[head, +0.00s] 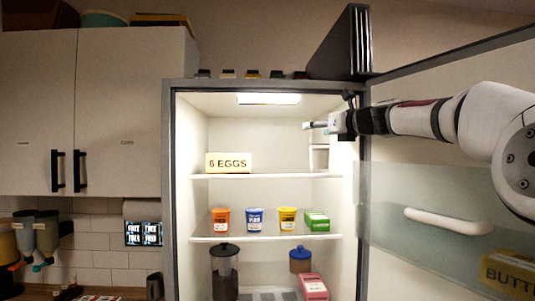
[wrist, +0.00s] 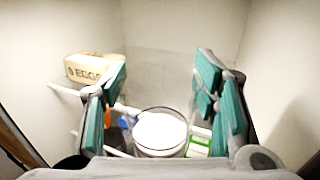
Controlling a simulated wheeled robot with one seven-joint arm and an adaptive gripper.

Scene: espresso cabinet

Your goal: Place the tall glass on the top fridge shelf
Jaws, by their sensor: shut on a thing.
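The tall glass (head: 319,159) is pale and see-through, upright at the right side of the fridge's top shelf (head: 270,176). Its base is at about shelf level, and I cannot tell whether it touches. My gripper (head: 315,126) reaches in from the right at the glass's upper end and is shut on it. In the wrist view, the round rim of the glass (wrist: 160,132) shows between the green-padded fingers of my gripper (wrist: 163,108). The fridge door (head: 440,190) stands open on the right.
A "6 EGGS" box (head: 229,163) sits at the left of the top shelf, with bare shelf between it and the glass. Several tubs, including a blue one (head: 255,220), and a green box (head: 317,221) stand on the shelf below. My arm passes over the door's shelf.

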